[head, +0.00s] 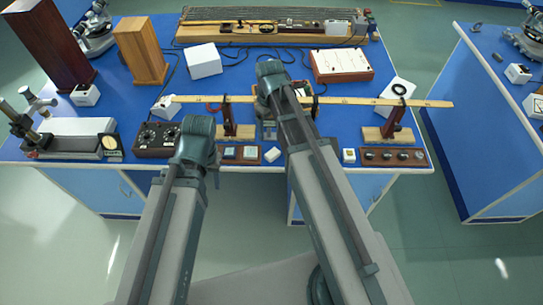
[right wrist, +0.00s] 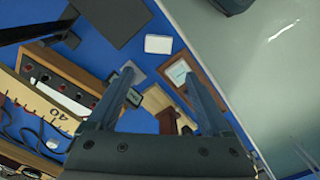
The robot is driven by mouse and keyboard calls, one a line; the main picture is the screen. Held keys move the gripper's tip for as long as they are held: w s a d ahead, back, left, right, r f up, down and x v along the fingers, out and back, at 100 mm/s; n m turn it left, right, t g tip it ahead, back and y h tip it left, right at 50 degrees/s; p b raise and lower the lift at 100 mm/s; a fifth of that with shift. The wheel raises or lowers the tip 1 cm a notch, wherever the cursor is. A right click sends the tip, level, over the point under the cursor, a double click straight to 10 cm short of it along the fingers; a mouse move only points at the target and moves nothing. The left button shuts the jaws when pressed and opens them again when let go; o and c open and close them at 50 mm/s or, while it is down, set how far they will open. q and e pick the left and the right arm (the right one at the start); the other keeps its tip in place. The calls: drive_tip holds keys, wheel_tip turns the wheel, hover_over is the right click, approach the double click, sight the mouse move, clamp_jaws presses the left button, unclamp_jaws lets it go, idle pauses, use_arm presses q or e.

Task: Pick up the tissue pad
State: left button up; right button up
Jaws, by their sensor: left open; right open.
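In the head view my right arm hides most of that gripper. My left arm ends over the front edge; its fingers are hidden.
A black dial box (head: 157,140) stands left of the tray. A long wooden ruler (head: 345,101) on stands crosses behind. The front edge is close.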

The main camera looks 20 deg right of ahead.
drive_tip(key=b, duration=0.7)
hover_over(271, 152)
wheel_tip(271, 152, down, 8)
drive_tip(key=shift+a+r, duration=0.1)
drive_tip(key=shift+a, duration=0.05)
drive_tip(key=f+b, duration=0.5)
drive_tip(key=shift+s+d+f, duration=0.1)
drive_tip(key=shift+d, duration=0.1)
drive_tip(key=c, duration=1.2)
